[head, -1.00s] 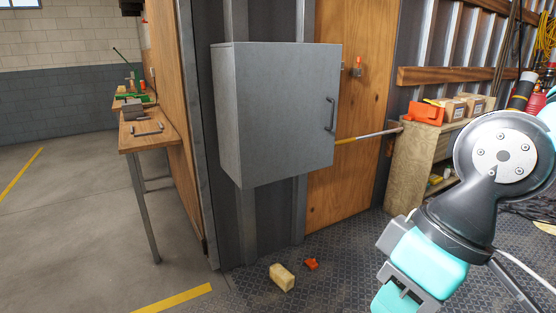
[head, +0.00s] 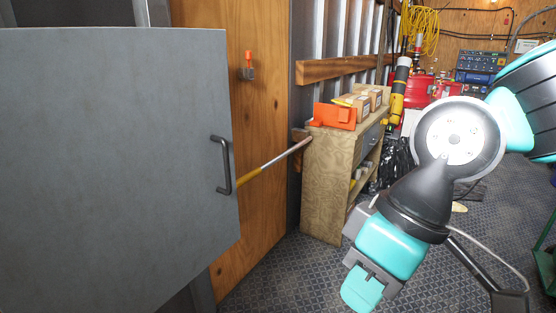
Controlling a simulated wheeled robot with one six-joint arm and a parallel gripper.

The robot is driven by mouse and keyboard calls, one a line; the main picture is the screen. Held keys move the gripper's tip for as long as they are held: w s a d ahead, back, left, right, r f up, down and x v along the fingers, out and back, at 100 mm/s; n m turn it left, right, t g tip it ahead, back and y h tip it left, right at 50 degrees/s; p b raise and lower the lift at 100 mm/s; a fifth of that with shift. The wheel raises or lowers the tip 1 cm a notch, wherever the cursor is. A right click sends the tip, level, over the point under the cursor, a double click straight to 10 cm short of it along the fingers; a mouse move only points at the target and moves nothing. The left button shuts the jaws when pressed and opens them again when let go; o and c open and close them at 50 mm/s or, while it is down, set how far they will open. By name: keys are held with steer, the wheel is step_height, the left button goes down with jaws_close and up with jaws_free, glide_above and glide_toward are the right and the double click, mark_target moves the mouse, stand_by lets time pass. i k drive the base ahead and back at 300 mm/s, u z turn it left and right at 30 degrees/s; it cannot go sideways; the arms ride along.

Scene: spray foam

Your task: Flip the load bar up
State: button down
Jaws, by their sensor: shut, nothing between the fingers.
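The load bar (head: 272,165) is a thin bar, yellow on its left part and silver on its right. It slopes up to the right across the front of the wooden panel, and its right end shows by a wooden block at the shelf's back corner. Its left end is hidden behind the grey cabinet. My gripper (head: 362,289) is at the lower middle right, pointing down, teal and grey. It is shut and empty, apart from the bar and to the right of and below it.
The grey cabinet (head: 110,150) with a dark handle (head: 222,165) fills the left side, close by. A wooden shelf (head: 325,190) holds an orange item (head: 335,116) and cardboard boxes (head: 356,104). An orange-topped fitting (head: 248,66) is on the panel. The patterned floor (head: 290,280) ahead is clear.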

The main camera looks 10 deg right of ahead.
mark_target(246, 178)
steer(key=z, duration=0.65)
steer(key=k, duration=0.6)
steer(key=z, duration=0.65)
steer(key=i, duration=1.6)
steer(key=u, duration=1.25)
steer(key=i, duration=1.05)
steer(key=u, duration=0.9)
